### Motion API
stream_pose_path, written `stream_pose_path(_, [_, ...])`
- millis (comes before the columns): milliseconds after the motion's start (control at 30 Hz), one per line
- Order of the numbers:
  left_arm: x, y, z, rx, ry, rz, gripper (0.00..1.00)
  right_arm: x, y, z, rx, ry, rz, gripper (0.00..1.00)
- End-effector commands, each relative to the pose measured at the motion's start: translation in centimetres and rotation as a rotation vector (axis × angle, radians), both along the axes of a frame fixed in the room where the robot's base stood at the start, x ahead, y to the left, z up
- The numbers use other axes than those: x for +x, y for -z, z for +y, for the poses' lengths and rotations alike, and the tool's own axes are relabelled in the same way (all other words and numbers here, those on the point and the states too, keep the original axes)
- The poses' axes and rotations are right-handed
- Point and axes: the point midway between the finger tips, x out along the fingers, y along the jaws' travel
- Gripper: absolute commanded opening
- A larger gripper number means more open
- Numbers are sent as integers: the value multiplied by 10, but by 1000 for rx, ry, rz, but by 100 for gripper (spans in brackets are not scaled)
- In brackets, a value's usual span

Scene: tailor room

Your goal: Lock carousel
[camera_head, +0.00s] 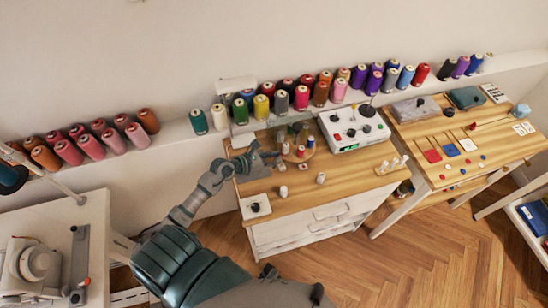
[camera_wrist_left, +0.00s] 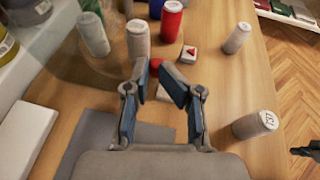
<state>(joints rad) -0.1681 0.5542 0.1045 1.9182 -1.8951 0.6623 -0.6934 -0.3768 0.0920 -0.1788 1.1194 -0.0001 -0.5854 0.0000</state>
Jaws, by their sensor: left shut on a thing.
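In the left wrist view, a grey spool (camera_wrist_left: 138,40) and a red spool (camera_wrist_left: 171,20) stand just beyond my fingers. My left gripper (camera_head: 276,157) reaches in from the left, low beside the carousel. In the left wrist view its fingertips (camera_wrist_left: 157,80) close in around a small red knob (camera_wrist_left: 157,64), with a gap showing nearer the palm. The fingers partly hide the contact.
A white block with a red triangle (camera_wrist_left: 188,55) and two loose spools (camera_wrist_left: 237,38) (camera_wrist_left: 254,125) stand to the right. A control box (camera_head: 353,129) is right of the carousel. Thread cones (camera_head: 282,102) line the shelf behind. The worktop's front right is mostly clear.

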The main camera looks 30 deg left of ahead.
Motion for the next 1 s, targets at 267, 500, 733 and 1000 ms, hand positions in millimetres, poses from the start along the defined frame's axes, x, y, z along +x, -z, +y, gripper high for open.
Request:
stream_pose_path(267, [-2, 4, -6, -6, 10, 11, 0, -1, 1, 1, 1, 1, 2, 0])
stream_pose_path(500, [-2, 4, -6, -6, 11, 11, 30, -1, 0, 2, 2, 1, 1, 0])
stream_pose_path(733, [-2, 3, -3, -5, 8, 7, 30, 0, 0, 3, 3, 2, 0, 0])
stream_pose_path(1000, [-3, 3, -3, -5, 9, 8, 30, 1, 0, 1, 1, 3, 0, 0])
